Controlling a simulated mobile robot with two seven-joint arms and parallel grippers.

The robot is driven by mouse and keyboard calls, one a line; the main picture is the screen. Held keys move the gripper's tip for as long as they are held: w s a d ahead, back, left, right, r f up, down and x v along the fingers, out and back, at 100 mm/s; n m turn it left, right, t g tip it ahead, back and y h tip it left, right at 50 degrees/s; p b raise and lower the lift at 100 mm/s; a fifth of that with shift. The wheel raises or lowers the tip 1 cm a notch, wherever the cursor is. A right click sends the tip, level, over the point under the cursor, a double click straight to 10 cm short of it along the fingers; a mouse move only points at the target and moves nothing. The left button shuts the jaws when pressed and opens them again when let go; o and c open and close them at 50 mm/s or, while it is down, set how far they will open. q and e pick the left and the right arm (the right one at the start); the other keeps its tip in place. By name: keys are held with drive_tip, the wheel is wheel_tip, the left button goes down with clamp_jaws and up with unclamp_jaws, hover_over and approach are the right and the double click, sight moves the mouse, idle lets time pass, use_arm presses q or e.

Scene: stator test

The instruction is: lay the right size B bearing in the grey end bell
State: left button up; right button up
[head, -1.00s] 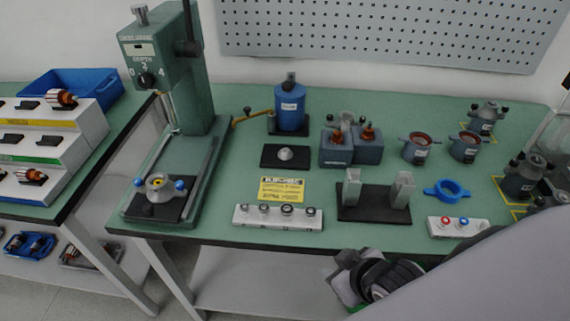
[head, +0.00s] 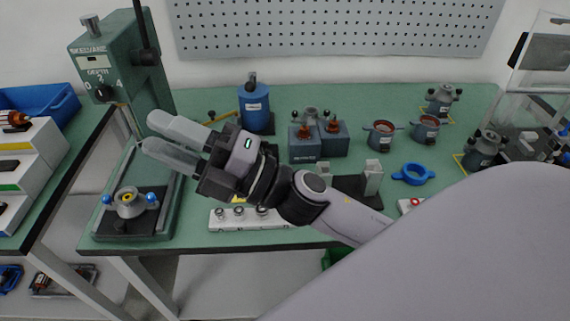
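A grey end bell (head: 130,207) with a yellowish centre sits on the dark base of the green press, between two blue knobs. A white rack (head: 240,224) at the table's front holds several small ring-like bearings (head: 262,212); their size marks are too small to read. My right gripper (head: 153,133) is in the air above the table, its fingers pointing left towards the press, up and right of the end bell. Its two fingers are apart with nothing seen between them. Its body and arm hide the middle of the table and part of the rack's back. My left gripper is out of view.
The green press (head: 115,60) stands at the left. A blue canister (head: 254,108), a blue-grey block (head: 320,142), copper-wound stators (head: 382,136) and a blue ring holder (head: 412,174) stand behind and right of my arm. Shelves (head: 40,150) are at far left.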

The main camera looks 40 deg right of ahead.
drive_tip(key=s+a+n+g+y, duration=0.3)
drive_tip(key=a+n+g+y, duration=0.1)
drive_tip(key=n+g, duration=0.55)
wheel_tip(320, 180, down, 10)
drive_tip(key=s+n+g+h, duration=0.3)
drive_tip(key=n+g+h, duration=0.45)
drive_tip(key=n, duration=0.35)
drive_tip(key=w+d+f+h, duration=0.2)
drive_tip(key=d+f+h, duration=0.1)
drive_tip(key=d, duration=0.4)
drive_tip(key=w+d+f+t+h, duration=0.1)
drive_tip(key=w+d+f+h, duration=0.1)
drive_tip(key=d+h, duration=0.4)
drive_tip(key=w+d+f+h+b, duration=0.1)
drive_tip(key=d+f+h, duration=0.3)
drive_tip(key=d, duration=0.4)
drive_tip(key=shift+w+d+f+n+h, duration=0.25)
drive_tip(key=shift+w+d+f+h, duration=0.1)
drive_tip(key=shift+w+d+f, duration=0.15)
drive_tip(key=shift+a+f, duration=0.1)
drive_tip(key=shift+f, duration=0.4)
drive_tip(key=shift+f+b, duration=0.1)
drive_tip(key=shift+b, duration=0.2)
drive_tip(key=shift+f+b, duration=2.05)
drive_tip(key=shift+b, duration=0.9)
